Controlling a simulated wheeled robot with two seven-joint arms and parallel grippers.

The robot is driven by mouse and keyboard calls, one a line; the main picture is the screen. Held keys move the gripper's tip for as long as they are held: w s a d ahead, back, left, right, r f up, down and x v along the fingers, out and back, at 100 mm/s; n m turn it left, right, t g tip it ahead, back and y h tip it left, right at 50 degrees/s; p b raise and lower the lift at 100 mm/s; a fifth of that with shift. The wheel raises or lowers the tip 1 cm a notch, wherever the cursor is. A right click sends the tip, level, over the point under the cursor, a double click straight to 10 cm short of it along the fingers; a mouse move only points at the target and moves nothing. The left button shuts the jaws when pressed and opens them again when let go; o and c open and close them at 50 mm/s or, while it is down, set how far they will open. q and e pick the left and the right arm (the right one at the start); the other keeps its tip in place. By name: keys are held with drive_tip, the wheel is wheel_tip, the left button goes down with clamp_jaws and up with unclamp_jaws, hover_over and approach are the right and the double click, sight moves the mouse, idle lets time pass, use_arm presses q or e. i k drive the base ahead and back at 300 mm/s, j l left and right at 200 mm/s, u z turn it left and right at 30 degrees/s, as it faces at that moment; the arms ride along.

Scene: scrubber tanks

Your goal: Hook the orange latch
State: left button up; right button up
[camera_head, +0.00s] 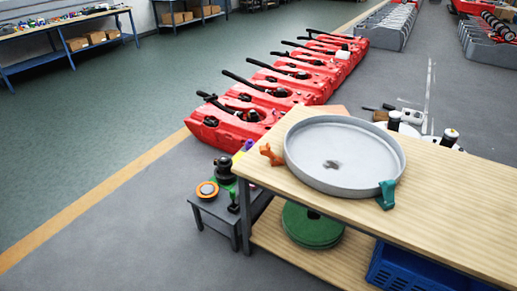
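A small orange latch (271,154) is at the left edge of a large round grey pan (345,118) on a wooden workbench. It looks tilted outward, away from the pan's rim, but it is too small to tell whether it touches the rim. A teal latch (386,195) is at the pan's right front edge, close against the wall. A dark mark lies on the pan's floor. Neither of my grippers is in view.
The workbench (445,195) has bare top to the right of the pan. Green discs (312,228) and a blue crate (405,272) are below it. A small grey table (214,208) with parts stands left. Red scrubber tanks (230,132) line up behind. Open floor lies left.

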sight(264, 150)
drive_tip(key=i+j+z, duration=0.45)
drive_tip(key=j, duration=0.3)
drive_tip(key=i+j+z, duration=0.2)
drive_tip(key=j, duration=0.25)
drive_tip(key=i, duration=0.05)
